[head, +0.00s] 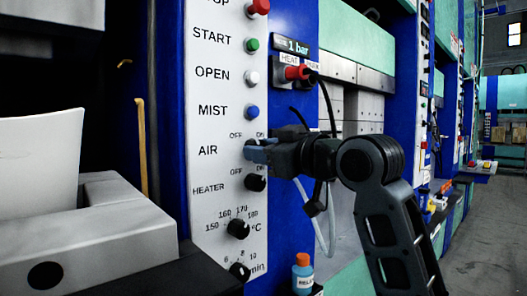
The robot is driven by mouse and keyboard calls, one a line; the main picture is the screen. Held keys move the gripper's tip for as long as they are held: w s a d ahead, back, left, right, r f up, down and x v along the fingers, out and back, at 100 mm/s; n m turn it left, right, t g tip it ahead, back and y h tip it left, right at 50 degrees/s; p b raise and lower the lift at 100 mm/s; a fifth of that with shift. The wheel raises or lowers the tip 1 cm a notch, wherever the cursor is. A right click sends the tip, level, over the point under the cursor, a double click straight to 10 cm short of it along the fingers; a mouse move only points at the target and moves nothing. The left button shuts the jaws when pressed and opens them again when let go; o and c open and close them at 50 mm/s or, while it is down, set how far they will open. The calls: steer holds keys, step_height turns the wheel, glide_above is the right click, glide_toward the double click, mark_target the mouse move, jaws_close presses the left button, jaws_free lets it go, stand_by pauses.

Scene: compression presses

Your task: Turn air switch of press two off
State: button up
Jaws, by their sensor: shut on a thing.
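The press control panel (210,135) is a white strip on a blue press column in the head view. Its AIR row has OFF marked at left and ON at right. The air switch sits at the end of this row, mostly hidden behind my gripper (256,152). My gripper reaches in from the right, and its jaws are shut on the air switch. Which way the switch points cannot be told. Which press number this is cannot be read.
The black heater knob (255,183) lies just below my gripper, and the blue mist button (252,112) just above. A blue bottle with an orange cap (302,275) stands lower right. Cables (328,215) hang behind my arm. A grey machine block (100,235) fills the lower left.

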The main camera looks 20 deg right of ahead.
steer(key=o, duration=1)
steer(key=shift+v, duration=3.95)
